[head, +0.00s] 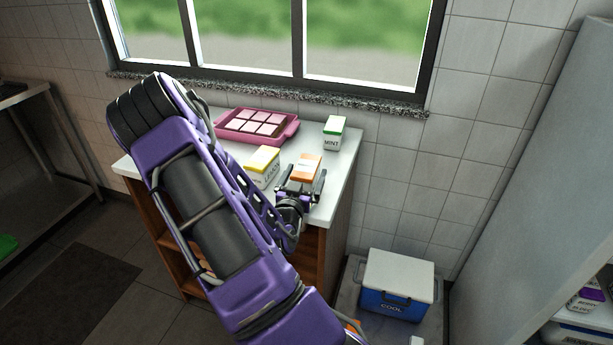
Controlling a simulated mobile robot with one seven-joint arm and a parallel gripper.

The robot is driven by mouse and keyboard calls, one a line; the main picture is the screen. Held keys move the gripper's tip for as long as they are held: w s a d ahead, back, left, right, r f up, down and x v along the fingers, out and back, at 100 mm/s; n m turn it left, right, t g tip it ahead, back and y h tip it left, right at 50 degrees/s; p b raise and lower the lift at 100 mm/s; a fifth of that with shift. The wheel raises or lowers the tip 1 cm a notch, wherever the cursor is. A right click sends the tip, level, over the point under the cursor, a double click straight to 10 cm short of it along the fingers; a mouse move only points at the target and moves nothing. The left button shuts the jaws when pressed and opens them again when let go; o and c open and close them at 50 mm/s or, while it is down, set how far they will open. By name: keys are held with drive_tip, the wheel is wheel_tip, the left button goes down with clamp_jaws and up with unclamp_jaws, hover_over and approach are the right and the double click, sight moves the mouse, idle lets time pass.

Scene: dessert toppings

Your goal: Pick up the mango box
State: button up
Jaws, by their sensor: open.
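An orange-and-white box (307,165) stands on the white counter; it looks like the mango box, but its label is too small and covered to read. My gripper (301,178) is open at the near side of this box, with its fingers pointing toward it. The gripper hides the lower front of the box. I cannot tell whether the fingers reach around its sides or touch it.
A pink tray (228,134) with several compartments is at the back left. A blue cooler (393,302) with a white lid sits low at right.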

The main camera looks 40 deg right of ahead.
drive_tip(key=shift+x, duration=0.75)
clamp_jaws()
drive_tip(key=shift+r, duration=0.1)
